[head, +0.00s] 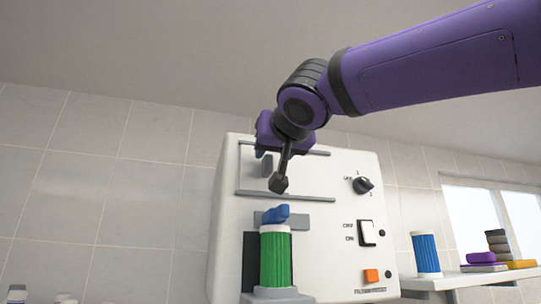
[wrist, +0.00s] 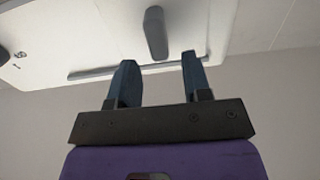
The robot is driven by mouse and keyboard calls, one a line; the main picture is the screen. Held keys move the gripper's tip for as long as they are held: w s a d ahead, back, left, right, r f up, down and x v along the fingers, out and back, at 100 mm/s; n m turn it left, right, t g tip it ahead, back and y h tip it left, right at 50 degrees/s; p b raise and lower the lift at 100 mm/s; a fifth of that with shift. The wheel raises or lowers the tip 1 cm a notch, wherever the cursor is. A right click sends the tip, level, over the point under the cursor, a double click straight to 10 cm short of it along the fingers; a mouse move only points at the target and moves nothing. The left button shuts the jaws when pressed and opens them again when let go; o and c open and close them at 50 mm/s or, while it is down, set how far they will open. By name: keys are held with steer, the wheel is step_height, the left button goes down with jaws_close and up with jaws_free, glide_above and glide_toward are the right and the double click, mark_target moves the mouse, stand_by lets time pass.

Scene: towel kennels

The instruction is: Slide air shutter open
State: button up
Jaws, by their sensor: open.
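A white machine (head: 225,240) stands against the tiled wall. Two grey horizontal rails run across its upper front, the lower one (head: 315,198) clear to see, with a thin grey upright at their left end. In the wrist view a grey upright handle (wrist: 156,33) stands out from the white panel beside the upper rail (wrist: 90,74). My gripper (head: 262,155) is near the upper rail and partly hidden by my wrist. In the wrist view my gripper (wrist: 159,62) is open, the handle appearing between and beyond its fingertips. Contact is not visible.
Below the rails are a green ribbed cylinder (head: 276,258) and a blue lever piece (head: 272,215). A black knob (head: 363,185), a rocker switch (head: 366,233) and an orange button (head: 371,275) are at the right. A shelf (head: 450,281) holds a blue cylinder (head: 426,253) and stacked items.

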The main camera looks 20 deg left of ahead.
mark_target(270, 154)
steer(key=shift+x, duration=1.55)
